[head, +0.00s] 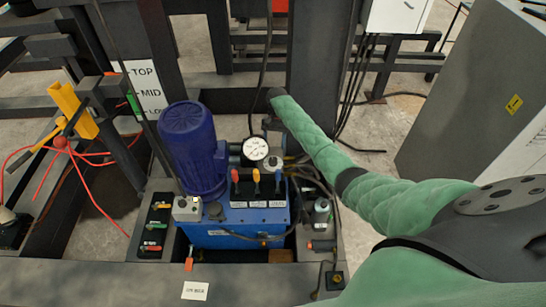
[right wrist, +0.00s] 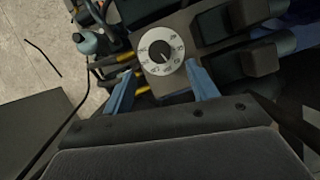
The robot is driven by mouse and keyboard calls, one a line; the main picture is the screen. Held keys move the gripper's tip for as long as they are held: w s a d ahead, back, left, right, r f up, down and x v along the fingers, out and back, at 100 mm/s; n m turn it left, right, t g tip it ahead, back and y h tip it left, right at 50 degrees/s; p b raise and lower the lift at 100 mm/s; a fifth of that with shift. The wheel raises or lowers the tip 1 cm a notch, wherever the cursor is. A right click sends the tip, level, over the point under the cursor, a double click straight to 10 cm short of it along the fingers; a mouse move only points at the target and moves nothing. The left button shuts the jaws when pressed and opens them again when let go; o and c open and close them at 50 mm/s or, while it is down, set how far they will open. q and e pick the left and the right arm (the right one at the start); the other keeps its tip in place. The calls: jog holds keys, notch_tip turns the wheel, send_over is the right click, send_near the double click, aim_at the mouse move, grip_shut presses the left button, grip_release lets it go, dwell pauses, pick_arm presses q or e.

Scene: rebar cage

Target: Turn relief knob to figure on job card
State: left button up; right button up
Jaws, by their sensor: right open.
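In the head view the right gripper (head: 272,124) hangs above the knob, mostly hidden by my green-sleeved arm. A small white card (head: 195,291) lies at the front; its writing is too small to read.
A blue pump unit (head: 235,235) with a dark blue motor (head: 190,145) and several coloured levers (head: 256,185) stands around the knob. Hoses and cables (head: 310,175) run close on the right. A grey cabinet (head: 460,90) stands at far right, with open floor before it.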

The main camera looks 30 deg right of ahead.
aim_at(273, 159)
pick_arm(q)
jog(key=shift+s+a+f+p, duration=0.35)
jog(key=shift+s+f, duration=0.1)
jog(key=shift+s, duration=0.15)
jog(key=shift+s+a+f+p, duration=0.25)
jog(key=shift+s+f+p, duration=0.2)
jog(key=shift+s, duration=0.15)
jog(key=shift+s+a+f+p, duration=0.3)
jog(key=shift+s+f, duration=0.15)
jog(key=shift+s, duration=0.15)
pick_arm(e)
jog(key=shift+x, duration=3.7)
pick_arm(q)
jog(key=shift+w+r, duration=0.1)
jog(key=shift+w, duration=0.05)
pick_arm(e)
jog(key=c, duration=1)
